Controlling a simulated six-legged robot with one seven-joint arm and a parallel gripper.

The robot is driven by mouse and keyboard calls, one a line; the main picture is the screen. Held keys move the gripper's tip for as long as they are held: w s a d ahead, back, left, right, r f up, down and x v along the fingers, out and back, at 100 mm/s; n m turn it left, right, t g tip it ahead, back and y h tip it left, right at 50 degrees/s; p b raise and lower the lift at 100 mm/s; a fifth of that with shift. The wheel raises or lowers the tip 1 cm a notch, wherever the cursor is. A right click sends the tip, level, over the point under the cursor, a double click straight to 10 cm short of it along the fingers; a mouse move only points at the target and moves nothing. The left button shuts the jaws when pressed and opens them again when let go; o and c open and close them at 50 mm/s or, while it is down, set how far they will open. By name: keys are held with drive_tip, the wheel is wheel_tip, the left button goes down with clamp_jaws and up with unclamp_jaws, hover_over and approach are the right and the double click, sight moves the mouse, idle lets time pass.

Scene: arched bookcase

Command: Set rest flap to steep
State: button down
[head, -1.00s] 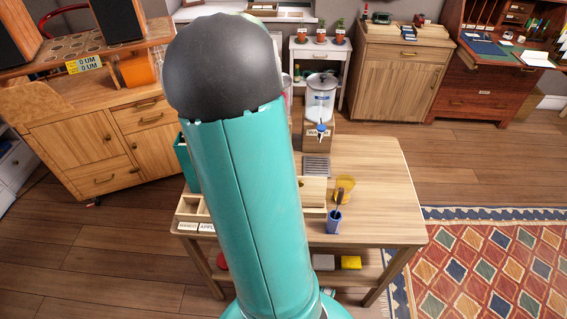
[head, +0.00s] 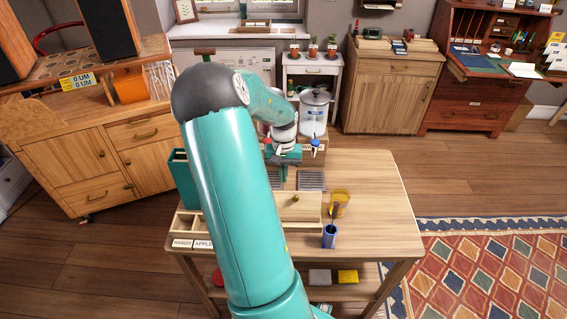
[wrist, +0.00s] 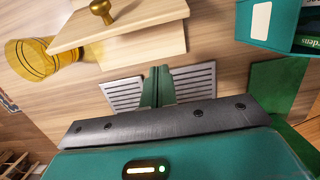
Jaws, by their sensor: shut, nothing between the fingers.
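A pale wooden panel with a round brass knob (head: 295,197) lies on the table behind the divided tray; it is the likeliest rest flap, though I cannot be sure. In the wrist view this panel (wrist: 125,25) shows at the top, seeming slightly tilted over a wooden block; its exact angle is unclear. My gripper (wrist: 157,86) is shut and empty, its green fingers together over the table between two slotted grey grates (wrist: 195,80). It is apart from the panel and knob. In the head view my gripper's fingertips are hard to make out.
A drink dispenser (head: 314,118) stands just behind my gripper. A teal bin (head: 184,180) is at the left, with a labelled divided tray (head: 186,220) in front. The table's right side is clear.

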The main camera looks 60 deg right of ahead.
sight(282, 199)
drive_tip(key=shift+s+a+f, duration=0.1)
drive_tip(key=shift+s+f, duration=0.05)
drive_tip(key=shift+f, duration=0.65)
drive_tip(key=shift+s+a+r, duration=0.4)
drive_tip(key=shift+a+r, duration=0.15)
drive_tip(key=shift+a, duration=0.25)
drive_tip(key=shift+s+a+r, duration=0.35)
drive_tip(key=shift+a+r, duration=0.15)
drive_tip(key=shift+a, duration=0.25)
drive_tip(key=shift+a+r, duration=0.1)
drive_tip(key=shift+s+a+r, duration=0.3)
drive_tip(key=shift+s+a, duration=0.05)
drive_tip(key=shift+a, duration=0.3)
drive_tip(key=shift+s+a+r, duration=0.3)
drive_tip(key=shift+a, duration=0.3)
